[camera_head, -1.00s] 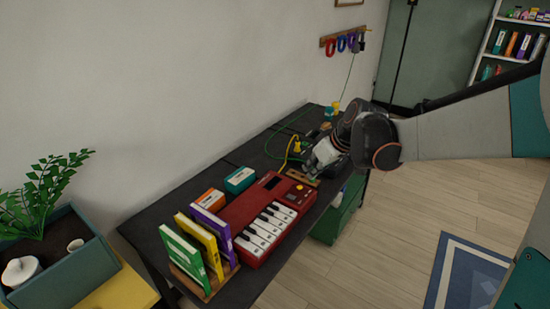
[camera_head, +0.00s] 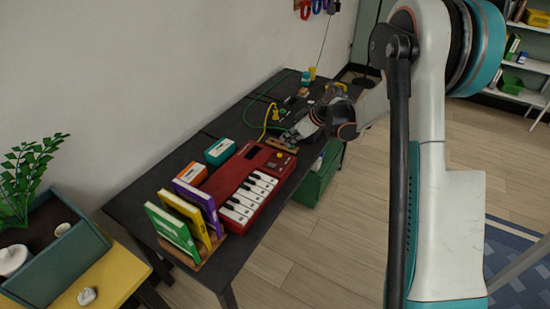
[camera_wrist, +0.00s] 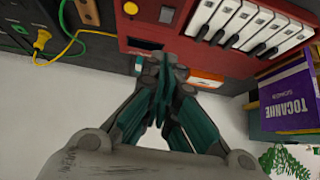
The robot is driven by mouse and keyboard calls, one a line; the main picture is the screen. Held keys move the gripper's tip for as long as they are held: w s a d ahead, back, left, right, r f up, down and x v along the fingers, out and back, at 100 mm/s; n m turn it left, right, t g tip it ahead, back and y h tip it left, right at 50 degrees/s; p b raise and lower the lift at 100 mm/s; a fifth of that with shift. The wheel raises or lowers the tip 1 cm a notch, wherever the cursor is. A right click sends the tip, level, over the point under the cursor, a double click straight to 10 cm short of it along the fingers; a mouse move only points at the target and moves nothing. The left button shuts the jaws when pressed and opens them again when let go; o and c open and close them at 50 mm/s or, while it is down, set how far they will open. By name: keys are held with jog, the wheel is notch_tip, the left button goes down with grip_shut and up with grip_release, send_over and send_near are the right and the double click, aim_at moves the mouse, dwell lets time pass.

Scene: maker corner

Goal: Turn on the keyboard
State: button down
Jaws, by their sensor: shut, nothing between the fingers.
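The red keyboard (camera_head: 246,189) lies on the dark table, with white and black keys along its front side. At its far end are a yellow round button (camera_head: 280,154) and a dark display strip.
Books in a wooden rack (camera_head: 208,250) stand at the keyboard's near end. Orange (camera_head: 190,174) and teal (camera_head: 219,151) boxes lie along its wall side. A yellow plug and cable (camera_head: 274,115) lie beyond.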

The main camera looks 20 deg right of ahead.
jog(key=b, duration=0.3)
send_over(275, 166)
jog(key=f, duration=0.8)
jog(key=shift+w+a+f, duration=0.25)
jog(key=shift+w, duration=0.15)
jog(key=shift+s+d+f+b, duration=0.15)
jog(key=shift+f+b, duration=0.2)
jog(key=shift+f, duration=0.25)
jog(key=shift+s+d+f+b, duration=0.1)
jog(key=shift+f+b, duration=0.2)
jog(key=shift+f, duration=0.8)
